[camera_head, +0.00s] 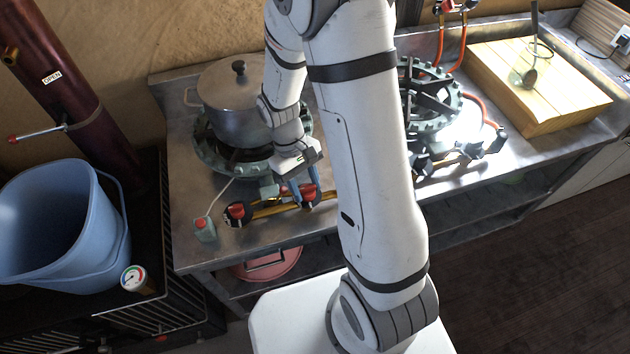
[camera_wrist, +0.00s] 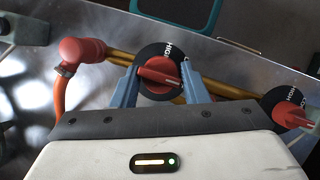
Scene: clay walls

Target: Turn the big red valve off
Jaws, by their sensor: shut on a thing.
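A red valve knob (camera_wrist: 160,72) on a black round dial marked HIGH sits on the brass gas pipe in front of the burner. It also shows in the head view (camera_head: 308,195), partly covered by my fingers. My gripper (camera_wrist: 161,70) is shut on this knob, with one blue finger on each side of it. The gripper (camera_head: 302,191) reaches down to the pipe in the head view. A second red knob (camera_head: 236,211) on a similar black dial is on the same pipe to the left. It appears at the right edge of the wrist view (camera_wrist: 291,112).
A lidded metal pot (camera_head: 235,105) stands on the burner right behind the gripper. A small green box (camera_head: 205,229) with a white cord is at the counter's left front.

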